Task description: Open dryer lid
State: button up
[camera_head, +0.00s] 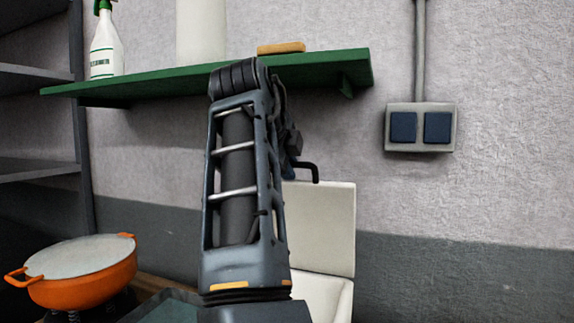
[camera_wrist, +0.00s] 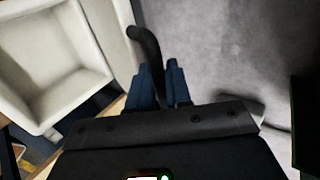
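The dryer is a white box (camera_head: 325,296), partly hidden behind my arm in the head view. Its white lid (camera_head: 328,225) stands raised, about upright, at the wall. A black bent handle (camera_head: 304,165) is at the lid's top edge; it also shows in the wrist view (camera_wrist: 143,42). The wrist view looks into the open, empty-looking white dryer body (camera_wrist: 50,62), left of the fingers. My gripper (camera_wrist: 164,78) has its dark blue fingers close together with the handle's end running between them. The exact contact is partly hidden.
A green shelf (camera_head: 325,70) with a spray bottle (camera_head: 105,45) and a wooden-looking block (camera_head: 281,48) is above, behind my arm. An orange pot (camera_head: 90,288) stands at lower left. A switch box (camera_head: 420,127) is on the wall. The right side is clear.

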jog(key=shift+o, duration=1.4)
jog(key=shift+f, duration=0.25)
jog(key=b+v, duration=0.2)
jog(key=v, duration=0.6)
jog(key=shift+r, duration=0.3)
